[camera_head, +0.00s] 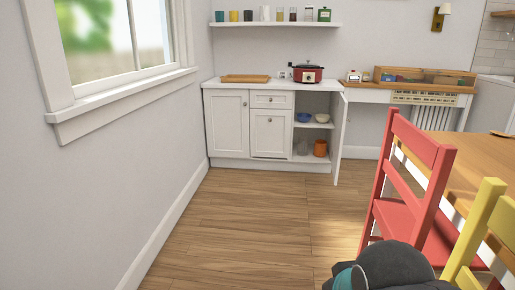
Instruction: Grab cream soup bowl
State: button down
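A small cream bowl (322,118), likely the cream soup bowl, sits on the upper inside shelf of the white base cabinet (228,122) across the room. A blue bowl (304,117) stands just left of it on the same shelf. The cabinet's right door (340,138) is swung open toward me, so the bowl shows freely. Dark rounded parts of my arm show at the bottom edge. My gripper's fingers cannot be made out, and the arm is far from the cabinet.
A red chair (412,190) and a yellow chair (478,235) stand at the wooden table (480,165) on the right. An orange pot (320,148) is on the cabinet's lower level. A red cooker (307,74) stands on the counter. The wooden floor (250,215) is clear up to the cabinet.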

aim_at(322, 119)
jog(key=i, duration=3.1)
jog(key=z, duration=0.4)
jog(key=i, duration=0.6)
jog(key=u, duration=0.65)
jog(key=i, duration=0.8)
jog(key=z, duration=0.55)
jog(key=i, duration=0.8)
jog(key=z, duration=0.7)
